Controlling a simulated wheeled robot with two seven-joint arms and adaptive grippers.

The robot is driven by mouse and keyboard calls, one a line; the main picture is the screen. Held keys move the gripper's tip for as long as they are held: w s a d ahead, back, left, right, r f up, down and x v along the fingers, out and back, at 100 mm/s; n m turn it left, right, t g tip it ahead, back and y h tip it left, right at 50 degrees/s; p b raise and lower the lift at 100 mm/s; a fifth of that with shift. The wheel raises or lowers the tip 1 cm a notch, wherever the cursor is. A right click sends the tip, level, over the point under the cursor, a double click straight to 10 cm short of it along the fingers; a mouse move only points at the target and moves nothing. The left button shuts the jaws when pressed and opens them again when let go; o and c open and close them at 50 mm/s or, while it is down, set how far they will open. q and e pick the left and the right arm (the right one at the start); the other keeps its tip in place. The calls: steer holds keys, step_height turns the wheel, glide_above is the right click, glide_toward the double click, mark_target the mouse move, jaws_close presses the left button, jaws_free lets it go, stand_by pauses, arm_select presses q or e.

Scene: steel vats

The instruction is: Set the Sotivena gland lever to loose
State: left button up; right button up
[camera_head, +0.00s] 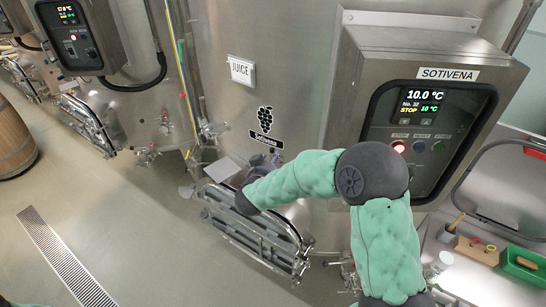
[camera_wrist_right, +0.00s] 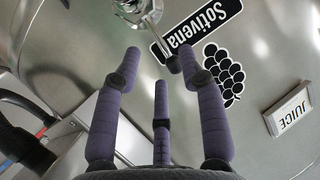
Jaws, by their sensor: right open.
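The Sotivena vat carries a grape sticker and a black "Sotivena" label (camera_head: 266,138), which also shows in the right wrist view (camera_wrist_right: 178,36). My right gripper (camera_head: 264,165) is just below this label, partly hidden by my own wrist. In the right wrist view its purple fingers (camera_wrist_right: 160,55) are spread open and empty. A shiny metal fitting (camera_wrist_right: 146,10), which looks like the gland lever, shows beyond the fingertips. Its thin arm runs to a dark knob (camera_wrist_right: 174,64) that appears between the fingers, close to the right one. I cannot tell whether they touch. My left gripper is out of view.
The Sotivena control box (camera_head: 440,100) juts out at the upper right. A barred hatch (camera_head: 265,240) lies below my right wrist. A bench (camera_head: 500,280) with a green tray (camera_head: 524,265) is at the lower right. The floor at left is open, with a drain grate (camera_head: 62,255).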

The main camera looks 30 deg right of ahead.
steer(key=v, duration=0.7)
steer(key=shift+s, duration=0.2)
steer(key=shift+a, duration=0.15)
